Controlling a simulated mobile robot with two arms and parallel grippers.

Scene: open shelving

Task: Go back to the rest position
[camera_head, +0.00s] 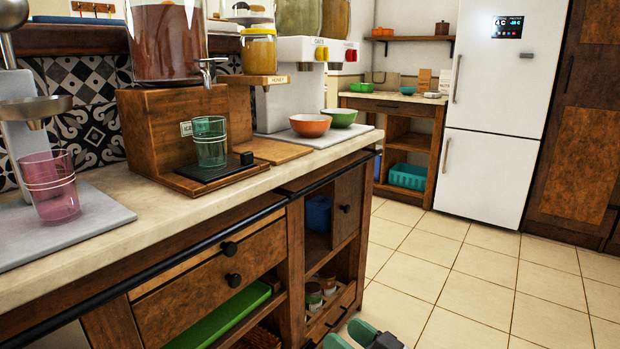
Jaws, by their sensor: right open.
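My right gripper (350,338) shows only in part at the bottom edge of the head view, with green fingertips and a dark grey body. It is open, and I see nothing between its fingers. It is low in front of the counter's open shelves, over the tiled floor. My left gripper is not in view.
The counter (110,240) on the left bears a pink glass (52,187), a teal glass (210,142) on a dispenser stand, an orange bowl (310,125) and a green bowl (339,117). A white fridge (500,110) stands at the back. The tiled floor (480,270) is clear.

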